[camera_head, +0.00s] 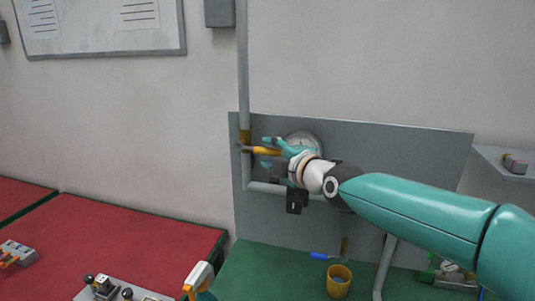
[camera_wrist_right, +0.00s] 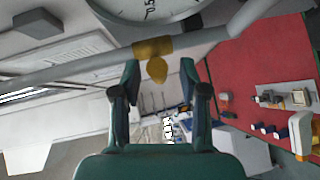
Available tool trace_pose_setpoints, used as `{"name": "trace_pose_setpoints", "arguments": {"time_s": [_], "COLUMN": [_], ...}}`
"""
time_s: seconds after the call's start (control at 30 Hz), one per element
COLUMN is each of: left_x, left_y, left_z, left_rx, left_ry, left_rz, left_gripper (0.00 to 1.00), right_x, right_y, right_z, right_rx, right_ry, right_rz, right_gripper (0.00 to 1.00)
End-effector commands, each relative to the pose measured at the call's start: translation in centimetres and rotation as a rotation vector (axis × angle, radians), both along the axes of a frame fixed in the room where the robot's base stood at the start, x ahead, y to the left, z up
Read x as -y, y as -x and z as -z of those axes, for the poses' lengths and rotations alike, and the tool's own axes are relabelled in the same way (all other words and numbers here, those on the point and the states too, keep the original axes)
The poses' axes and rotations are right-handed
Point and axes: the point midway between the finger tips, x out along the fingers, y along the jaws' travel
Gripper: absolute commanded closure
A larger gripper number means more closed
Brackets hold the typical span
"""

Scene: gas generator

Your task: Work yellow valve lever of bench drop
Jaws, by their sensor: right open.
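The yellow valve lever (camera_head: 262,150) sticks out to the right from the yellow valve body (camera_head: 244,136) on the grey vertical drop pipe. My right gripper (camera_head: 272,151) is at the lever, with its teal fingers above and below it. In the right wrist view, the lever (camera_wrist_right: 157,70) points toward the camera in front of the valve body (camera_wrist_right: 152,48). It lies between the open fingertips of my right gripper (camera_wrist_right: 159,72), with a visible gap on both sides. Whether a finger touches it cannot be told. My left gripper is not in view.
A round gauge (camera_head: 303,141) sits partly behind my right gripper, in front of the grey back panel (camera_head: 400,145). Below, a blue-handled tap (camera_head: 321,256) and a yellow cup (camera_head: 339,282) stand at the green bench (camera_head: 262,270). A red bench (camera_head: 130,245) is at left.

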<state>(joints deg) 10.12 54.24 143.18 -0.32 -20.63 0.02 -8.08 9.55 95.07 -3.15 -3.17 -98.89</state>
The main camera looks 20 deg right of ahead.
Motion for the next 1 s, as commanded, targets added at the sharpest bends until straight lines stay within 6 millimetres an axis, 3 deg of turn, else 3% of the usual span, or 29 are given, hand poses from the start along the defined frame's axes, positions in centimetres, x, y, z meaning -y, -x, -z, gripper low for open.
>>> {"name": "trace_pose_setpoints", "arguments": {"time_s": [0.17,0.47,0.73,1.0], "left_x": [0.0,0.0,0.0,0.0], "left_y": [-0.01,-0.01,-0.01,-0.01], "left_z": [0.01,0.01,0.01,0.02], "left_rx": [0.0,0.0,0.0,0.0], "left_ry": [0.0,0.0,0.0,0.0], "left_rz": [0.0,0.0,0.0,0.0], "left_gripper": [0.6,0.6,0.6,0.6], "right_x": [-0.27,-0.28,-0.24,-0.22], "right_y": [-1.25,-1.41,-1.39,-1.36], "right_z": [0.18,0.18,0.19,0.27], "right_rx": [0.0,0.001,0.0,-0.002], "right_ry": [0.0,0.001,0.0,0.001], "right_rz": [0.0,0.0,0.001,0.001], "right_gripper": [0.57,0.57,1.0,1.0]}}
